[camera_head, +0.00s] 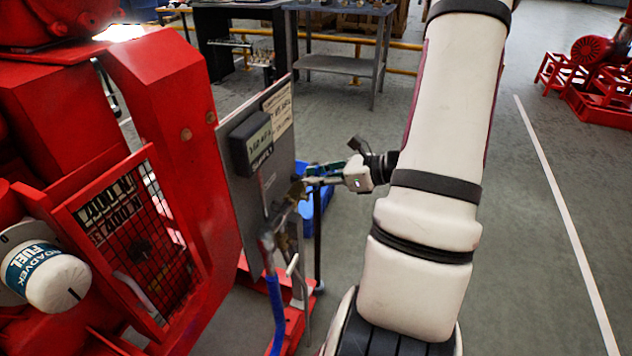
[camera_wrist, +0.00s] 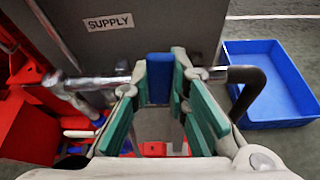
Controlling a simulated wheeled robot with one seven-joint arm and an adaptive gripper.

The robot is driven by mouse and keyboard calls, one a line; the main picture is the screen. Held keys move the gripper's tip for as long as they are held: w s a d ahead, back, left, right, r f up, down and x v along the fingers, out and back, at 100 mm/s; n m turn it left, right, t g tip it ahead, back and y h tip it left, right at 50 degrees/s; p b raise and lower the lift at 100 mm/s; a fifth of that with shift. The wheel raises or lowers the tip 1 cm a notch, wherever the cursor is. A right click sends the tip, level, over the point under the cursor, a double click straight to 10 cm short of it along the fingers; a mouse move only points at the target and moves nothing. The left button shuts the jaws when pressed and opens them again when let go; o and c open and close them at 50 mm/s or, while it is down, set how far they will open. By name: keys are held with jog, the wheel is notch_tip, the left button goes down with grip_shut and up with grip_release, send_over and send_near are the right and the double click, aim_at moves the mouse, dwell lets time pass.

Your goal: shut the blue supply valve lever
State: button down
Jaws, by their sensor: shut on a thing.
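The blue supply valve lever (camera_wrist: 159,80) stands upright between my fingertips in the wrist view, below a white SUPPLY label (camera_wrist: 109,22). My gripper (camera_wrist: 160,76) has its green-padded fingers on either side of the lever and is shut on it. In the head view my gripper (camera_head: 312,182) reaches leftward to the brass-coloured valve fittings (camera_head: 296,192) in front of the grey panel (camera_head: 233,185). The lever cannot be made out clearly there. My fingers hide part of the valve body in the wrist view.
A metal pipe (camera_wrist: 98,83) runs left of my fingers, and a black bent pipe (camera_wrist: 254,90) is close on the right. A blue hose (camera_head: 276,312) hangs below the panel. A blue bin (camera_wrist: 265,85) lies on the floor. The red pumpset frame (camera_head: 165,150) fills the left; open floor lies right.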

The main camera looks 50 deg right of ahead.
jog(key=shift+s+a+n, duration=0.1)
jog(key=shift+a+n, duration=0.15)
jog(key=shift+n, duration=0.05)
dwell(0.4)
jog(key=c, duration=1.5)
grip_release()
jog(key=v, duration=1.2)
jog(key=shift+a, duration=0.1)
